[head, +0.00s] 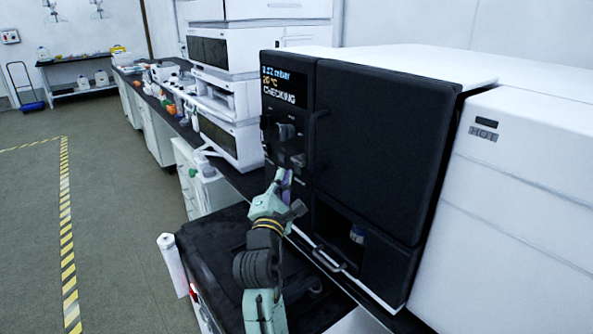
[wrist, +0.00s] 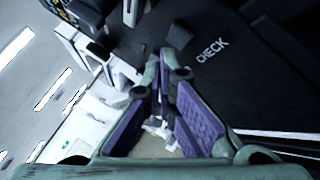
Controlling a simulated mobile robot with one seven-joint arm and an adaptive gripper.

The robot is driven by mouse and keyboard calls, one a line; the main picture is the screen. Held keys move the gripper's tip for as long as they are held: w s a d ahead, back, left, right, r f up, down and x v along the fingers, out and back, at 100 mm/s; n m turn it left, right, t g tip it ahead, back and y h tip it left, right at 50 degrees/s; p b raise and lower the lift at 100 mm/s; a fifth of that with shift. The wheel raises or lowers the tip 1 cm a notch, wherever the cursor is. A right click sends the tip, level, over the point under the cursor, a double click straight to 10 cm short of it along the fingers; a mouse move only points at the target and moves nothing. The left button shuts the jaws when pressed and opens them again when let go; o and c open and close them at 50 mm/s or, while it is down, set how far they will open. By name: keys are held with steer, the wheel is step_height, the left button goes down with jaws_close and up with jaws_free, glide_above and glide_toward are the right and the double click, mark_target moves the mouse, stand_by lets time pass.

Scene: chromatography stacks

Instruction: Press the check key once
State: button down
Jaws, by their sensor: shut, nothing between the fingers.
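The black-fronted instrument (head: 380,140) stands on the bench, and its display (head: 283,86) has a bottom line that reads CHECKING. In the wrist view a white CHECK label (wrist: 212,51) is on its dark panel. A small dark raised block (wrist: 179,37) sits beside the label; I cannot tell for sure that it is the check key. My gripper (head: 284,176) is shut and empty at the lower part of the control strip. Its purple-padded fingers show in the wrist view (wrist: 166,72), with the tips near the block. I cannot tell whether they touch the panel.
Knobs (head: 286,131) project from the control strip above my gripper. A handle (head: 328,259) sticks out low on the front, near an open recess (head: 345,228). A white unit marked HOT (head: 520,165) stands at the right. The floor (head: 110,230) at the left is clear.

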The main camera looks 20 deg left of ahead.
steer(key=s+a, duration=0.1)
steer(key=s, duration=0.1)
steer(key=s+a, duration=0.2)
stand_by(0.4)
stand_by(0.5)
